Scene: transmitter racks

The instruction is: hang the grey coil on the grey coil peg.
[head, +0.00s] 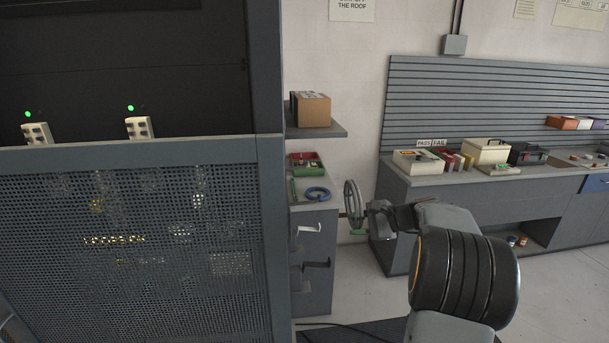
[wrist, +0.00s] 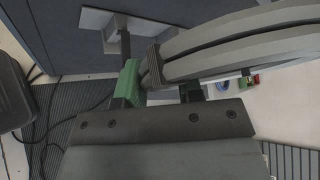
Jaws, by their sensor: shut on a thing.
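My gripper (head: 358,222) is shut on the grey coil (head: 352,198), which stands upright, edge-on, right of the cabinet in the head view. In the wrist view the coil (wrist: 240,42) runs from the green fingertips (wrist: 160,85) to the upper right, with a dark band at the grip. Two pegs stick out from the cabinet's front: a pale upper peg (head: 308,229) and a greyer lower peg (head: 316,264). The coil is apart from both in the head view. A pale bracket (wrist: 98,22) shows close beyond the fingertips in the wrist view. I cannot tell which peg is the grey coil's.
A shelf with a cardboard box (head: 311,110) is above. A tall mesh-fronted rack (head: 135,240) stands left. A workbench (head: 440,185) stands right; a cable lies on the floor.

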